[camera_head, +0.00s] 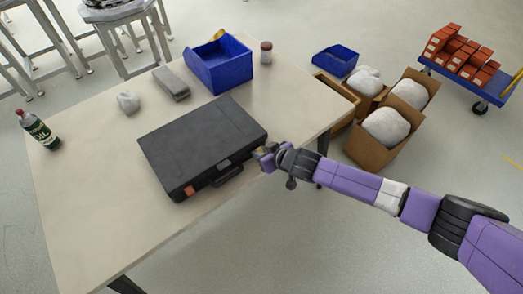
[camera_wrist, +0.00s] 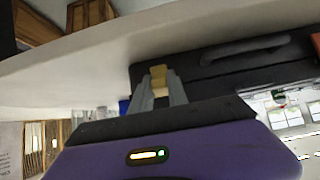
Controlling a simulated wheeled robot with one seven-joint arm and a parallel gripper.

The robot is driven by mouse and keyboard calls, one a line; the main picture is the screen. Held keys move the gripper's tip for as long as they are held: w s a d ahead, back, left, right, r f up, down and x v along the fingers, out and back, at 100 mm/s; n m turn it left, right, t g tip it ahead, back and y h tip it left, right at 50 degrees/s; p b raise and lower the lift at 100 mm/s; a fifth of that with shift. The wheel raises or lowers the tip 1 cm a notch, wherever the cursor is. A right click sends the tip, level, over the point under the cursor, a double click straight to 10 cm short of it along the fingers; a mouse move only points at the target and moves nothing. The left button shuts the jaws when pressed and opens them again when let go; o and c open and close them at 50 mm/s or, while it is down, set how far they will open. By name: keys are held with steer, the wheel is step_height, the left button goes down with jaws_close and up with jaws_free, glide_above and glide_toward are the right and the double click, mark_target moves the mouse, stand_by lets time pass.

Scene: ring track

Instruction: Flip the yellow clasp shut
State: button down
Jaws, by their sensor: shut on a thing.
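A dark grey case (camera_head: 200,145) lies on the table with its lid down. The yellow clasp (camera_wrist: 158,75) is on the case's front side, near its right end in the head view, where only a speck of yellow shows by my fingers. My gripper (camera_head: 264,157) is at that front right corner. In the wrist view, the two grey fingers of my gripper (camera_wrist: 157,88) are closed on the yellow clasp, one on each side. The fingers hide part of the clasp, so I cannot tell its exact angle. A black handle (camera_head: 228,175) and an orange clasp (camera_head: 190,190) sit further left along the same side.
The beige table (camera_head: 85,220) also holds a blue bin (camera_head: 222,72), a grey block (camera_head: 171,84), a white lump (camera_head: 128,102), a small jar (camera_head: 266,52) and a green bottle (camera_head: 38,130). Cardboard boxes (camera_head: 370,152) stand on the floor right of the table.

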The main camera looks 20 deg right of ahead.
steer(key=shift+w+r, duration=0.1)
stand_by(0.3)
steer(key=c, duration=1.3)
jaws_free()
steer(key=shift+v, duration=3.9)
